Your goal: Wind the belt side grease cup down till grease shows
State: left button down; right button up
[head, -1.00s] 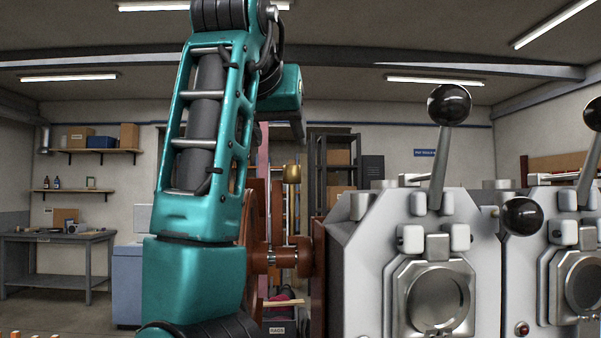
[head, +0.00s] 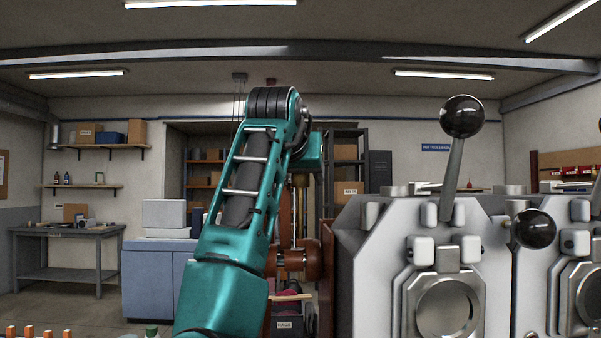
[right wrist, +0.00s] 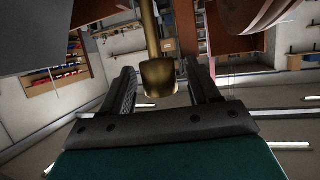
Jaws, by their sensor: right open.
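The brass grease cup (head: 300,181) stands upright on a brass stem, left of the roaster's grey front, in the head view. In the right wrist view, which is upside down, the cup (right wrist: 158,76) lies between my two dark fingers. My right gripper (right wrist: 163,85) is open, with a gap showing on both sides of the cup. In the head view my teal right arm rises in front of the cup's area, and its hand is at the cup's height; the fingertips are mostly hidden. I cannot see any grease. My left gripper is not in view.
The roaster front (head: 405,260) with a black-knobbed lever (head: 462,117) stands close on the right. A reddish-brown shaft and hub (head: 297,260) sit below the cup. A workbench (head: 65,240) and a blue cabinet (head: 155,278) are at the back left.

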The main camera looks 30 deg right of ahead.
jog(key=c, duration=1)
jog(key=shift+o, duration=0.2)
jog(key=shift+g, duration=0.3)
jog(key=shift+m+g+h+p, duration=0.35)
jog(key=shift+m+g+h, duration=0.35)
jog(key=shift+m+h, duration=0.3)
jog(key=shift+m+g+h, duration=0.9)
jog(key=shift+m+g, duration=1.2)
